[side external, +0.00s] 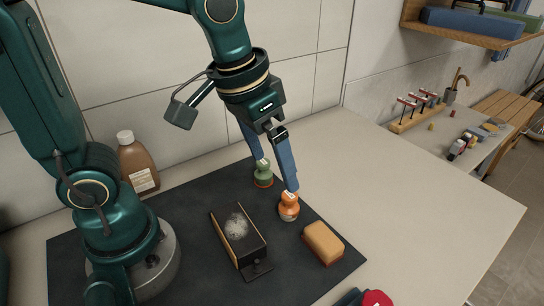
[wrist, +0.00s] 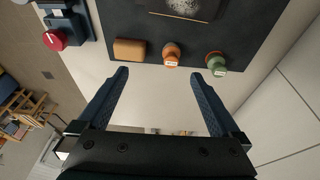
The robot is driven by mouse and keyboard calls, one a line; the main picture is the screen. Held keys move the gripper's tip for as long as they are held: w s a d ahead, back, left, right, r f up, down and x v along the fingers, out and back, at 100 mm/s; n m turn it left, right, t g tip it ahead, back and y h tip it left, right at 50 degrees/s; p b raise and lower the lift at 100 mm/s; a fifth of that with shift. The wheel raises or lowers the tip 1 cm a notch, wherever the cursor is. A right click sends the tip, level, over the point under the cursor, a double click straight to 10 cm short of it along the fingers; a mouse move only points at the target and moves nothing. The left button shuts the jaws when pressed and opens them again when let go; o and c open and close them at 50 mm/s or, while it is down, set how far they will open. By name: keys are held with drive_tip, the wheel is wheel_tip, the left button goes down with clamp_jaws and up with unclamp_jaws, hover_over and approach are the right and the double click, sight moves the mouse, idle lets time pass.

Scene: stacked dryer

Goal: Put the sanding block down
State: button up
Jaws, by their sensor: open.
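A tan block with rounded edges and a darker base, which looks like the sanding block (side external: 322,240), lies on the dark mat (side external: 190,208) near its right edge. It also shows in the wrist view (wrist: 130,49), at the upper left beyond the left finger. My gripper (side external: 277,175) is open, its two blue fingers pointing down and spread wide. It is behind and to the left of the block in the side view, apart from it. In the wrist view nothing is between the fingers (wrist: 158,73).
An orange-topped knob (side external: 289,207) and a green one (side external: 263,174) stand on the mat near the fingertips. A brown bottle (side external: 139,165) stands by the wall.

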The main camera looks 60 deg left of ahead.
drive_tip(key=s+a+t, duration=0.2)
drive_tip(key=s+a, duration=0.2)
drive_tip(key=s, duration=0.2)
drive_tip(key=shift+s+r+t+y, duration=0.2)
drive_tip(key=shift+s+t+y, duration=0.1)
drive_tip(key=shift+s, duration=0.05)
drive_tip(key=shift+n, duration=0.3)
idle(0.4)
drive_tip(key=w+d+r+n, duration=0.1)
drive_tip(key=w+d+r, duration=0.15)
drive_tip(key=w, duration=0.25)
drive_tip(key=m+g, duration=0.2)
drive_tip(key=g, duration=0.3)
hover_over(323, 237)
wheel_tip(323, 237, down, 12)
drive_tip(key=shift+w+a, duration=0.1)
drive_tip(key=shift+w, duration=0.05)
drive_tip(key=shift+f+g, duration=0.3)
drive_tip(key=shift+f, duration=0.05)
drive_tip(key=shift+s+f, duration=0.2)
drive_tip(key=shift+f, duration=2.2)
